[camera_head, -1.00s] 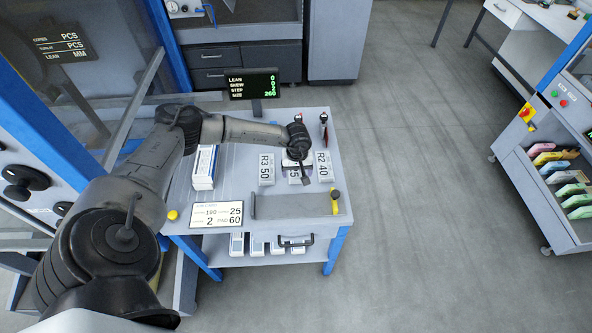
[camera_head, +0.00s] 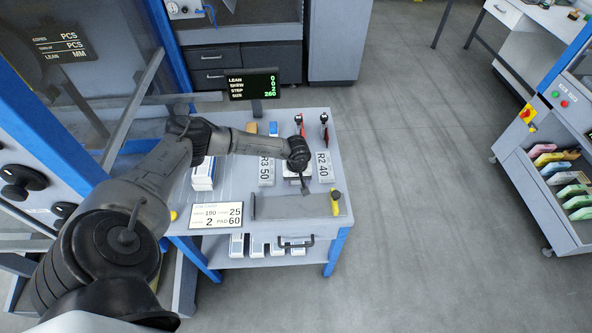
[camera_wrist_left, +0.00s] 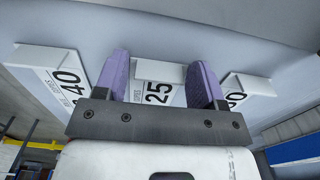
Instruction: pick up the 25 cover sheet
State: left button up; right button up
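The 25 cover sheet (camera_wrist_left: 158,92) is a white piece with a bent top edge and black "25" print, seen in the left wrist view between my left gripper's fingers. My left gripper (camera_wrist_left: 161,66) has two purple fingers standing wide apart with nothing clamped; the sheet appears beyond them, and I cannot tell any contact. In the head view my left wrist hangs over the middle of the row of sheets and hides most of the 25 sheet; the fingertips are hidden there. My right gripper is not in view.
The 50 cover sheet (camera_head: 266,171) and the 40 cover sheet (camera_head: 324,167) stand close on either side. A grey plate (camera_head: 290,207) with a yellow-based knob (camera_head: 335,201) lies in front. A white stack (camera_head: 203,172), an order card (camera_head: 230,215) and a display (camera_head: 253,85) are nearby.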

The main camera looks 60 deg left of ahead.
pick_arm(q)
jog(key=c, duration=0.6)
jog(key=shift+c, duration=0.2)
